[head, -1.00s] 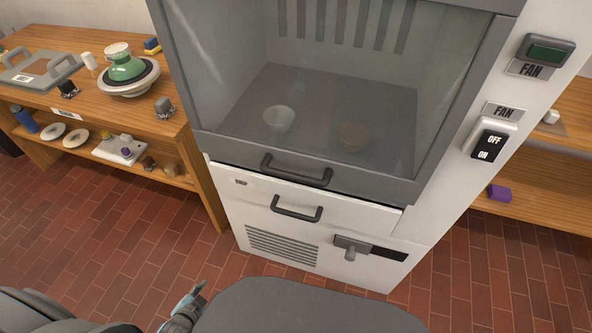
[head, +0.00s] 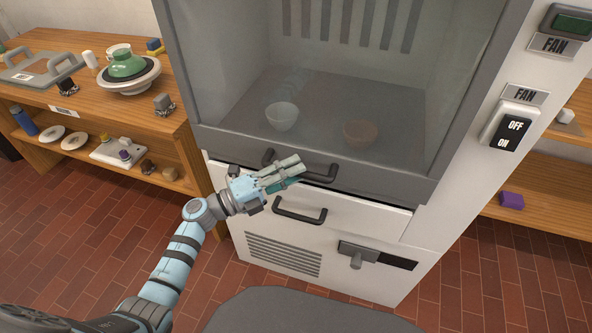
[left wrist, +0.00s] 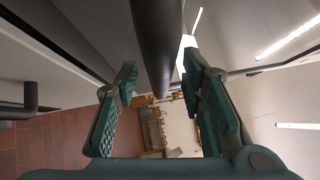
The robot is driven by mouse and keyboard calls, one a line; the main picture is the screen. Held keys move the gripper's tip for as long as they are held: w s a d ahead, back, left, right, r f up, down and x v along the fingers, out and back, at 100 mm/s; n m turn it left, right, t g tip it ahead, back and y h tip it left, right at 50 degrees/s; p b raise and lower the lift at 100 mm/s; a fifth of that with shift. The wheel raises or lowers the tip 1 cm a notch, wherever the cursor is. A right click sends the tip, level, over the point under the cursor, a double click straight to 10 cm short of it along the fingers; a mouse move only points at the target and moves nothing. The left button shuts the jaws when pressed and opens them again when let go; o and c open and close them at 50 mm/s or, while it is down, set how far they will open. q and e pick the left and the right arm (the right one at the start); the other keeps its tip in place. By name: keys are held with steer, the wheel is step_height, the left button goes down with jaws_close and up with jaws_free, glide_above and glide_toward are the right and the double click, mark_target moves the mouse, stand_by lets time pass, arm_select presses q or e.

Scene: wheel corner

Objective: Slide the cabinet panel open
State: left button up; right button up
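The cabinet's glass panel (head: 370,95) is grey-framed and appears down, its bottom rail just above the white drawer front. Its dark bar handle (head: 321,178) is partly hidden by my left gripper. My left gripper (head: 299,168) lies across this handle, reaching in from the left. In the left wrist view the two green-padded fingers stand apart, with the dark handle bar (left wrist: 158,45) running between them and gaps at both sides. Contact is not clear. My right gripper is not in view.
Below is a white drawer with its own dark handle (head: 299,212). Two bowls, one white (head: 282,117) and one brown (head: 359,133), stand behind the glass. A fan switch (head: 509,131) is on the right post. A wooden shelf (head: 95,115) stands left.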

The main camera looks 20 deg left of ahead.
arm_select(q)
steer(key=shift+w+d, duration=0.35)
steer(key=shift+d, duration=0.15)
jaws_close()
